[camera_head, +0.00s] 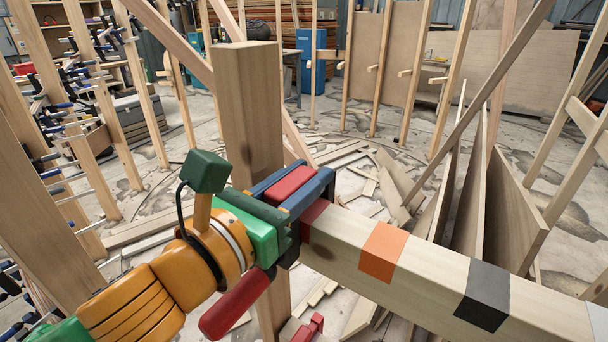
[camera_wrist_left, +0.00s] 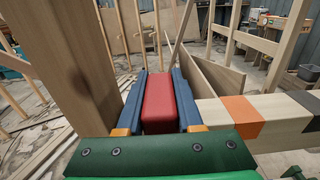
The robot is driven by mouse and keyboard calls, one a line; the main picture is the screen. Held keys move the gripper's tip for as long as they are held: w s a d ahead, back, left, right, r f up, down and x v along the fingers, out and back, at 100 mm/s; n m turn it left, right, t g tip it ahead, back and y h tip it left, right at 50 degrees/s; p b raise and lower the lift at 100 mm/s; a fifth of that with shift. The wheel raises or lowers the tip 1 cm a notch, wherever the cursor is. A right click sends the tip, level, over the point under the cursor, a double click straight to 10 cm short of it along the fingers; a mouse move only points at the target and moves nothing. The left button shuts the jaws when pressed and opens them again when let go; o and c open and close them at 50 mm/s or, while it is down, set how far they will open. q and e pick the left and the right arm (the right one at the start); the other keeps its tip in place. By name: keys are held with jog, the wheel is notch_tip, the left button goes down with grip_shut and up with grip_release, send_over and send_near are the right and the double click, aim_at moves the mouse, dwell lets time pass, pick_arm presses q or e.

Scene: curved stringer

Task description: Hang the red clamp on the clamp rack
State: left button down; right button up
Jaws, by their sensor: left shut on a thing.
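My left gripper (camera_head: 293,188) is shut on the red clamp (camera_head: 289,184), its blue fingers on both sides of a red block. The left wrist view shows the same red block (camera_wrist_left: 160,99) between the fingers. A red handle (camera_head: 236,303) hangs below the gripper. The clamp is at the end of the pale wooden beam (camera_head: 336,259), beside an upright post; I cannot tell whether it still grips the beam. A rack (camera_head: 106,84) of wooden uprights with several blue-handled clamps stands at the left, apart from the gripper. My right gripper is out of view.
The beam carries an orange band (camera_head: 383,251) and a black band (camera_head: 485,295) and runs to the right. The thick upright post (camera_head: 247,110) rises just behind my gripper. Slanted boards (camera_head: 490,200) stand at the right. Loose wood strips litter the floor.

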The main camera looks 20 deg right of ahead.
pick_arm(q)
jog(key=shift+f, duration=0.45)
jog(key=shift+c, duration=2.4)
grip_release()
jog(key=shift+f+b, duration=0.1)
jog(key=shift+b, duration=0.2)
jog(key=b+v, duration=0.1)
jog(key=v, duration=0.6)
jog(key=shift+s+a+b, duration=0.15)
jog(key=shift+b, duration=0.2)
